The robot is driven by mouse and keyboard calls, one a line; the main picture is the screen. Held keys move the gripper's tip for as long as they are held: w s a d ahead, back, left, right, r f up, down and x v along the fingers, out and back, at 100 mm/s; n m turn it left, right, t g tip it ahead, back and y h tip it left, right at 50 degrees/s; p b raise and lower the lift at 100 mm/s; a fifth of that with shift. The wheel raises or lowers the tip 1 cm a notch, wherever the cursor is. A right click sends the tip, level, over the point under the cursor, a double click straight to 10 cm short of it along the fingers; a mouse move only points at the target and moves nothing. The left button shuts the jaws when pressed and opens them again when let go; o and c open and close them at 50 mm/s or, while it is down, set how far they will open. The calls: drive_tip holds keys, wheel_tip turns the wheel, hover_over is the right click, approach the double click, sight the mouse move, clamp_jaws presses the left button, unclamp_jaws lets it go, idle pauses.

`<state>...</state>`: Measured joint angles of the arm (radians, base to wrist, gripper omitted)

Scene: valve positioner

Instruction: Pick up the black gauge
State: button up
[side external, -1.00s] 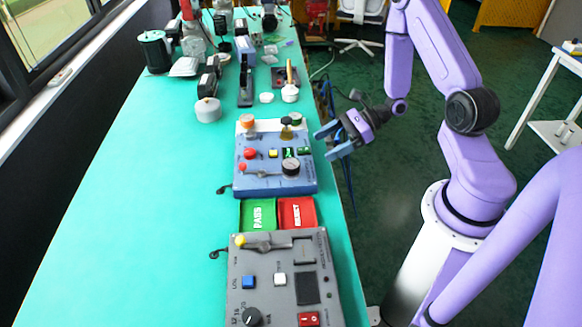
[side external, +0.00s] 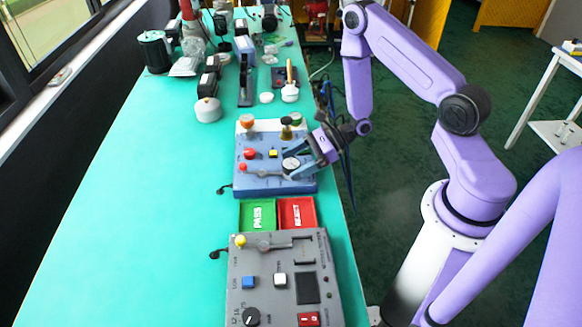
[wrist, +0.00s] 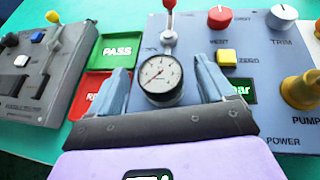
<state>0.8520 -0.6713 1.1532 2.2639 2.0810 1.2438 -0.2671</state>
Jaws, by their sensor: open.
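The black gauge (wrist: 161,77) has a round white dial with a dark rim. In the wrist view it stands on the blue panel (wrist: 195,42), between and just beyond the two fingers. In the side external view the gauge (side external: 290,164) is at the right part of the blue panel (side external: 262,187), partly covered by my gripper. My gripper (wrist: 160,88) is open, with one blue-grey finger on each side of the gauge. Whether the fingers touch the gauge I cannot tell. My gripper also shows in the side external view (side external: 296,163).
A red-tipped lever (wrist: 169,18), red knob (wrist: 220,17), yellow button (wrist: 226,57) and yellow pump knob (wrist: 300,90) surround the gauge. Green PASS (side external: 257,214) and red REJECT (side external: 297,213) trays lie beside the panel. A grey panel (side external: 265,290) is nearer. The table's left side is clear.

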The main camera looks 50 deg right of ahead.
drive_tip(key=c, duration=1.2)
